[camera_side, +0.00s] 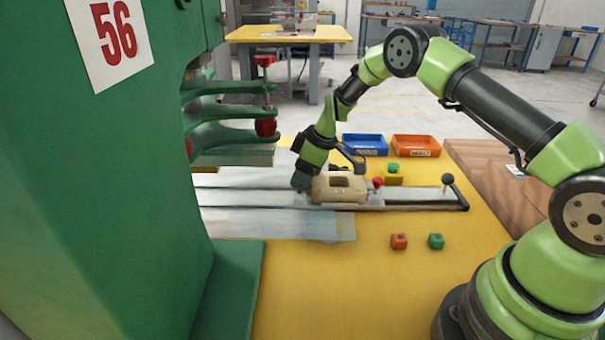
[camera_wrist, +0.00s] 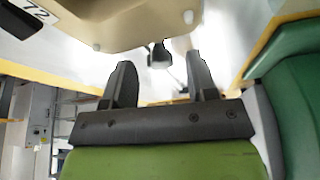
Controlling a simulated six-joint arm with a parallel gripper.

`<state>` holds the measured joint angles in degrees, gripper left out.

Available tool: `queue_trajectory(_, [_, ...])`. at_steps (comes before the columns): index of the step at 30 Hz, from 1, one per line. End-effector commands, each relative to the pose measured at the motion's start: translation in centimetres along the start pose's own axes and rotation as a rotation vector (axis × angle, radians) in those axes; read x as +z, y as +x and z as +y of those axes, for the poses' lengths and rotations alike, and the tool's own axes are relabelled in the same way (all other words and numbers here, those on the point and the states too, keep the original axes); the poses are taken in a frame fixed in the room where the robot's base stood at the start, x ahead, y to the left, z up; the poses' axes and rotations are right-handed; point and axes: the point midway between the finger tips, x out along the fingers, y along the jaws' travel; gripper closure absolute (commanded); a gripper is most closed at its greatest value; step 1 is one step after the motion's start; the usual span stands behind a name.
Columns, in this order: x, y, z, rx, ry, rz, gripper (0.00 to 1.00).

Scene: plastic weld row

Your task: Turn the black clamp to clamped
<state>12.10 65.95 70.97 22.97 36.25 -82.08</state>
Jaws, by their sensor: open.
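My gripper (camera_side: 302,181) is at the left end of the beige plastic part (camera_side: 340,188), pointing down near the fixture. In the wrist view my gripper (camera_wrist: 160,66) is open, its two dark fingers apart with nothing held. A small dark clamp knob (camera_wrist: 158,55) shows between and beyond the fingertips, close to the beige part (camera_wrist: 120,25); I take it for the black clamp. In the side view my gripper hides that spot. The clamp's exact angle cannot be told. A red-knobbed clamp (camera_side: 378,183) stands at the right end of the part.
A lever with a black ball (camera_side: 448,179) stands at the rail's right end. The green press (camera_side: 120,180) rises at left, its arms (camera_side: 230,120) beside my wrist. Blue (camera_side: 364,144) and orange (camera_side: 415,146) bins stand behind.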

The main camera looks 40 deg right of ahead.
Motion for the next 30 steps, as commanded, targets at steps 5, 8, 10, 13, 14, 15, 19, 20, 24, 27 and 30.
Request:
queue_trajectory(5, [-0.01,0.43,0.0,0.001,-0.001,0.0,0.47])
queue_trajectory(8, [-0.01,0.4,0.0,0.001,0.0,0.0,0.47])
queue_trajectory(10, [0.0,0.39,0.01,0.0,0.0,0.0,0.52])
queue_trajectory(13, [0.0,0.38,0.01,0.0,0.0,0.0,0.75])
queue_trajectory(14, [0.0,0.38,0.01,0.0,0.0,0.0,0.82])
queue_trajectory(15, [0.0,0.38,0.01,0.0,0.0,0.0,0.91])
queue_trajectory(19, [0.0,0.37,0.03,-0.001,-0.003,0.0,0.96])
queue_trajectory(20, [0.0,0.37,0.04,-0.003,-0.009,0.0,0.96])
queue_trajectory(24, [0.01,0.4,0.19,-0.043,-0.104,0.001,0.96])
queue_trajectory(27, [-0.04,0.41,0.28,-0.087,-0.211,0.002,0.96])
queue_trajectory(30, [-0.08,0.42,0.31,-0.125,-0.302,0.002,0.96])
